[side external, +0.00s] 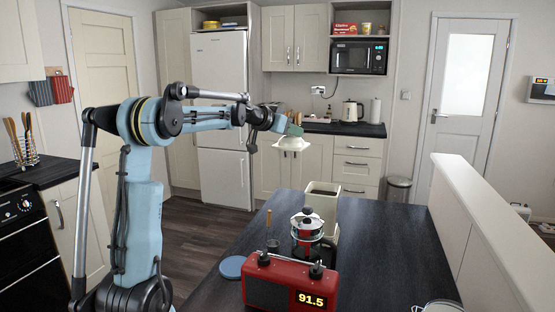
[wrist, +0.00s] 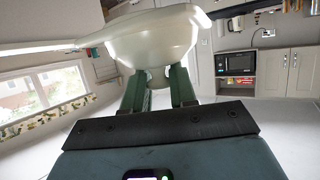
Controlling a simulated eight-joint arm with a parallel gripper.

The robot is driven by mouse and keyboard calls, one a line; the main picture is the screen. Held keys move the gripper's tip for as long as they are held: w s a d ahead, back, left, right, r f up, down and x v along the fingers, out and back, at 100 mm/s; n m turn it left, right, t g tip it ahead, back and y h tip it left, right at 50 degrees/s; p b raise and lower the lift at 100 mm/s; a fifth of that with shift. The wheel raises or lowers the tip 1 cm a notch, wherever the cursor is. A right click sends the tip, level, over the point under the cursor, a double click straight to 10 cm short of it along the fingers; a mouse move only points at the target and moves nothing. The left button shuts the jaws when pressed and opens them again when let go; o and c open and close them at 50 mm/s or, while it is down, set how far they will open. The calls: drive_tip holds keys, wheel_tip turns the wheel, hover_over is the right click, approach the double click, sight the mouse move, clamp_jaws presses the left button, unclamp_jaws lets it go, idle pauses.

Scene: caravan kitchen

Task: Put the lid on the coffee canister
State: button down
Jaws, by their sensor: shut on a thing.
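My gripper (side external: 293,131) is raised above the far part of the dark table and is shut on the cream lid (side external: 291,144). In the wrist view the green fingers of my gripper (wrist: 160,88) pinch the lid (wrist: 155,38) at a part underneath its rounded body. The cream, square-sided coffee canister (side external: 312,203) stands on the table with its top open and a dark brown inside showing. The lid is in the air, up and to the left of the canister, apart from it. The canister's lower part is partly hidden behind the red coffee press.
The red and glass coffee press (side external: 307,229) stands just in front of the canister. A red radio (side external: 290,284) is nearer the camera. The table's right side (side external: 385,245) is mostly clear, beside a white half-wall (side external: 480,225).

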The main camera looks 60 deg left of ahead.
drive_tip(key=w+d+m+h, duration=0.3)
drive_tip(key=w+d, duration=0.3)
drive_tip(key=d, duration=0.3)
wheel_tip(320, 180, down, 11)
drive_tip(key=shift+w+t, duration=0.15)
drive_tip(key=shift+t, duration=0.15)
drive_tip(key=shift+a+f, duration=0.1)
drive_tip(key=shift+f, duration=0.35)
idle(1.5)
drive_tip(key=c, duration=1.2)
unclamp_jaws()
drive_tip(key=shift+v, duration=5.5)
drive_tip(key=shift+w+a, duration=0.15)
drive_tip(key=shift+a, duration=0.05)
